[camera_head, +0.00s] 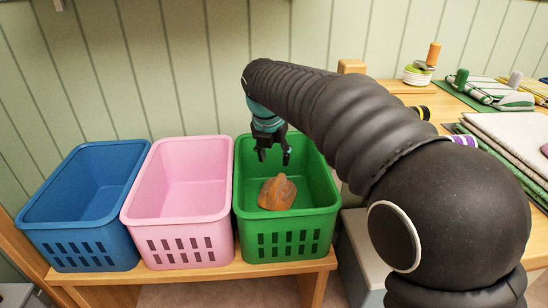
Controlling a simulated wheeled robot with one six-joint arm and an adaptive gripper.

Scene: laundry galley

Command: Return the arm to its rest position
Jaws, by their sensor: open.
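My gripper (273,156) is open and empty, pointing down over the green basket (290,225). A brown lumpy object (277,192) lies on the floor of the green basket, below the fingers and apart from them. My arm, in a black ribbed sleeve, reaches from the lower right up and over to the basket. The sleeve hides part of the basket's right side.
A pink basket (182,240) and a blue basket (80,246) stand left of the green one on a wooden bench (215,270). At right, a wooden table (432,100) holds folded cloths (515,125) and small handled items. A green panelled wall is behind.

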